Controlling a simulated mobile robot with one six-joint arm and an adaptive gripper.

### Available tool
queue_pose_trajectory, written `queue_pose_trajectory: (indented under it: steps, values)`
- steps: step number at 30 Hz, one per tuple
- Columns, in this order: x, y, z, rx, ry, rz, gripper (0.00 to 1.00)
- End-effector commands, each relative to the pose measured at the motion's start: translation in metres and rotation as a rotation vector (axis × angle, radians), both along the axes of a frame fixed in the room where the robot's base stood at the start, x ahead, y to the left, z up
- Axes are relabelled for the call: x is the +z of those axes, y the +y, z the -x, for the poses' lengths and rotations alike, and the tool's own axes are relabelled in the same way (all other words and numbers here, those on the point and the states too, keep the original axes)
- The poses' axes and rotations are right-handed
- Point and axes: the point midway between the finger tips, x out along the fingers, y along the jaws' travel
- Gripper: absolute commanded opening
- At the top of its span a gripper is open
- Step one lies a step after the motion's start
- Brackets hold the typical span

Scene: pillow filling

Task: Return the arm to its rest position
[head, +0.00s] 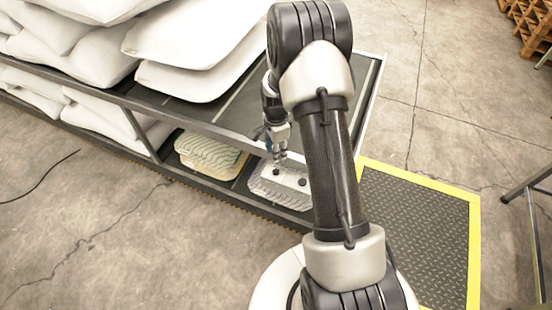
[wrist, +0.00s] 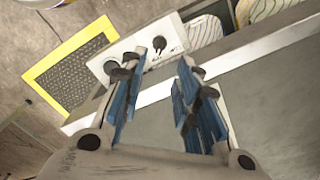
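My arm rises from my base in the head view and bends down past the front edge of the dark shelf. A white panel with dark knobs (head: 265,186) lies below the gripper in the head view. The panel also shows beyond the fingertips in the wrist view (wrist: 172,30). I cannot tell the exact distance between them.
White pillows (head: 190,45) are stacked on the upper shelf (head: 240,112), and more lie below at left. Patterned pads (head: 208,152) sit on the lower shelf. A yellow-edged black mat (head: 415,225) is on the floor at right. Wooden pallets (head: 530,25) stand far right. Floor at front left is mostly clear.

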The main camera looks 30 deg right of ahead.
Motion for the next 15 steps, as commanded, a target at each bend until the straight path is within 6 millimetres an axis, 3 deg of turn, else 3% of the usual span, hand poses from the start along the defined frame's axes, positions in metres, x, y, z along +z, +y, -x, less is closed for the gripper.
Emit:
queue_pose_trajectory:
  steps: [4,15]
  values:
    - [0.0114,0.0000,0.0002,0.000,0.000,0.000,0.29]
    - [0.0128,0.0001,0.0004,0.000,0.001,0.000,0.29]
